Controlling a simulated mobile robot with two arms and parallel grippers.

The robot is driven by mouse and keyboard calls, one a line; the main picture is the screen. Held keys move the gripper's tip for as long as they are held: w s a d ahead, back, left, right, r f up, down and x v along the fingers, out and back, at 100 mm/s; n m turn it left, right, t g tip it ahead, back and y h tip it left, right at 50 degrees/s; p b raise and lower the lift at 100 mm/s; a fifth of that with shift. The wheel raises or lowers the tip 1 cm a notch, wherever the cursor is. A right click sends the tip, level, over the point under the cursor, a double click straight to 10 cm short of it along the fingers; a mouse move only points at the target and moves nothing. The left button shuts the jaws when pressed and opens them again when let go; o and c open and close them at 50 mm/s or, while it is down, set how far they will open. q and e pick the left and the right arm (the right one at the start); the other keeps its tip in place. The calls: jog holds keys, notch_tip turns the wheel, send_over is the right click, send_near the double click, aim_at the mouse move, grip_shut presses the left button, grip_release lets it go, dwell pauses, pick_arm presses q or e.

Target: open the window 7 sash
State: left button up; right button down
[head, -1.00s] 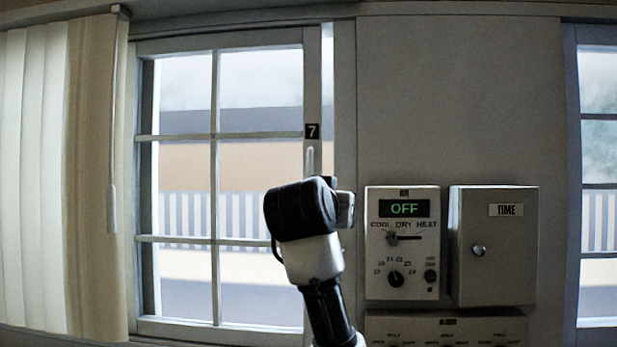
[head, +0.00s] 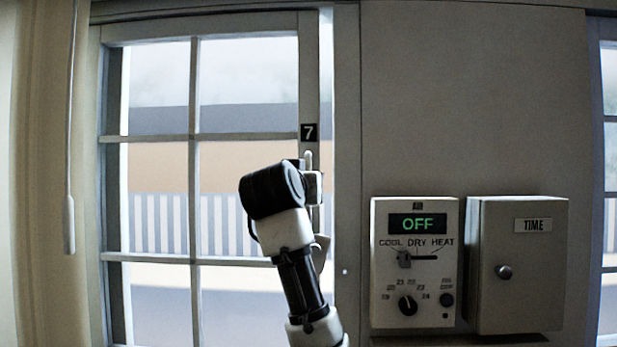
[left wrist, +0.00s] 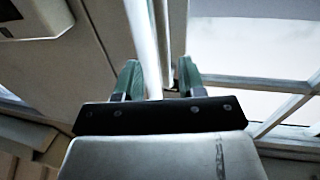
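The window 7 sash (head: 195,137) is a pale frame with several panes, at the left of the head view. Its right stile carries a black "7" label (head: 309,133) with a pale upright handle (head: 308,160) below it. My left gripper (head: 314,187) is in front of the handle and hides most of it. In the left wrist view, the green-tipped fingers of my left gripper (left wrist: 158,78) stand apart, with a pale upright bar (left wrist: 145,45) between them. I cannot tell whether either finger touches it. My right gripper is in neither view.
A bright narrow strip (head: 326,90) shows right of the sash stile. An air-conditioner panel (head: 414,262) reading OFF and a TIME box (head: 518,265) are on the wall to the right. A curtain (head: 35,170) and its hanging rod (head: 70,130) are at the left.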

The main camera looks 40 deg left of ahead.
pick_arm(q)
jog(key=x, duration=0.2)
jog(key=p+x, duration=0.1)
jog(key=x, duration=0.1)
jog(key=shift+w+a+f, duration=0.1)
jog(key=shift+a, duration=0.3)
jog(key=shift+w, duration=0.2)
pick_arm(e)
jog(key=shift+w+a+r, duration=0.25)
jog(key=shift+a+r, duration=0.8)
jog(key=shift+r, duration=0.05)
pick_arm(q)
jog(key=shift+c, duration=0.2)
jog(key=shift+a, duration=0.1)
grip_shut()
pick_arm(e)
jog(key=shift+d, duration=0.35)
